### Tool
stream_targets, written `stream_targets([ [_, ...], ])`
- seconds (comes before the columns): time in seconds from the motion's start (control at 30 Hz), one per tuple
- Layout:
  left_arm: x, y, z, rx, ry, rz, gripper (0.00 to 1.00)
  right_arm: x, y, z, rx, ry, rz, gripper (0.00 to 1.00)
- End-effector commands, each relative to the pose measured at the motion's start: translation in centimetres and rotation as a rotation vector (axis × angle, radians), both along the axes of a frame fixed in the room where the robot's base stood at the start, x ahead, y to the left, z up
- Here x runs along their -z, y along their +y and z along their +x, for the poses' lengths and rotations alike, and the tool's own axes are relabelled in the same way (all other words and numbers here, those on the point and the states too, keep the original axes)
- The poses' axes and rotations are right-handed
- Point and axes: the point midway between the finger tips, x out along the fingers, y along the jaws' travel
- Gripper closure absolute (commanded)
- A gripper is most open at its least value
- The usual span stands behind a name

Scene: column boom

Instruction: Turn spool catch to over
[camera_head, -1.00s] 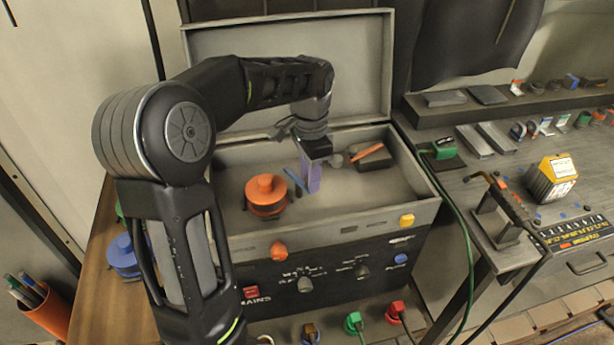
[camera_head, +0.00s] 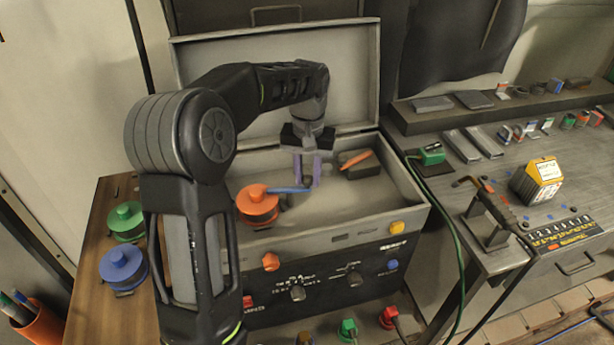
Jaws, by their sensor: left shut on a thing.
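The open grey case holds an orange spool (camera_head: 257,205) at its left. A blue bar, the spool catch (camera_head: 288,190), lies nearly level in the picture, its left end reaching over the spool's right edge. A dark knob (camera_head: 308,182) shows at its right end. My left gripper (camera_head: 307,172), with purple fingers, points down into the case and is shut around that end of the catch. The fingers partly hide the grip. My right gripper is not in view.
The case (camera_head: 415,205) has a raised lid behind my arm and a front panel with knobs. An orange-handled tool (camera_head: 356,159) lies right of my gripper. Green (camera_head: 126,222) and blue (camera_head: 123,265) spools stand on the wooden table at left. A cluttered bench stands at right.

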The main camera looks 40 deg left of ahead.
Motion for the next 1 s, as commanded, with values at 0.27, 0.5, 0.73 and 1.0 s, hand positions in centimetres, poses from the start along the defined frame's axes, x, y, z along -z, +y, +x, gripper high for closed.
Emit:
stream_targets([
  [0.27, -0.13, 0.48, 0.63, -0.160, -0.003, 0.000, 1.00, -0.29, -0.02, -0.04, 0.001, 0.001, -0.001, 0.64],
  [0.5, -0.11, 0.66, 0.76, -0.211, -0.003, 0.000, 1.00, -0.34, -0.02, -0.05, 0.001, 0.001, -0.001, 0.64],
  [0.73, -0.11, 0.70, 0.78, -0.217, -0.004, 0.001, 1.00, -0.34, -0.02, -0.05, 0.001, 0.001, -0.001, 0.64],
  [1.0, -0.09, 0.70, 0.75, -0.216, -0.003, 0.000, 0.63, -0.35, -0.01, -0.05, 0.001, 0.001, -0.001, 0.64],
])
